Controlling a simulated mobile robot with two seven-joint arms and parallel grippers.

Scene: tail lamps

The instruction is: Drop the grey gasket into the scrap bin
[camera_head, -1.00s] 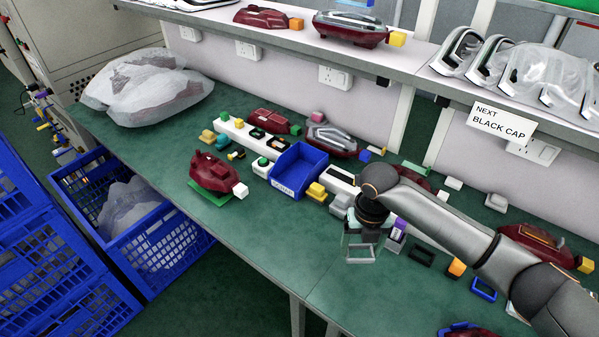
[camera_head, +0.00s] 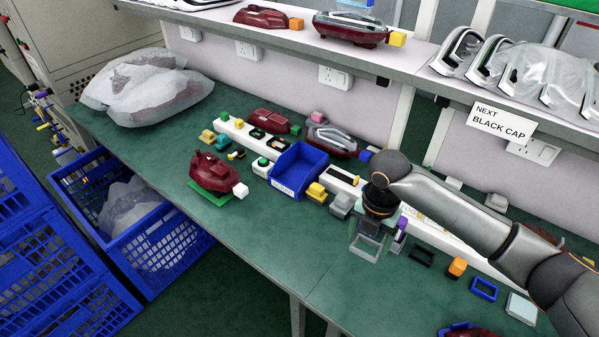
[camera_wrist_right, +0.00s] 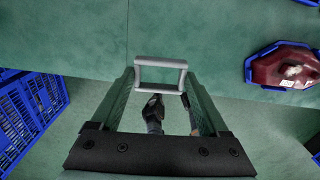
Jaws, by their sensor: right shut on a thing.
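The grey gasket (camera_head: 364,252) is a small rectangular frame with an open middle. My right gripper (camera_head: 368,238) is shut on it and holds it above the green bench near the front edge. In the right wrist view the gasket (camera_wrist_right: 160,62) spans between the two fingertips of the gripper (camera_wrist_right: 160,76). The scrap bin (camera_head: 297,170) is a blue open-topped box with a white label on its front, standing on the bench to the left of my right gripper. Its inside floor is partly hidden. My left gripper is not in view.
A yellow block (camera_head: 316,191) and a grey block (camera_head: 341,204) stand between the bin and the gripper. A dark red lamp (camera_head: 212,172) sits on a green plate left of the bin. A blue crate (camera_head: 160,236) stands below the bench.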

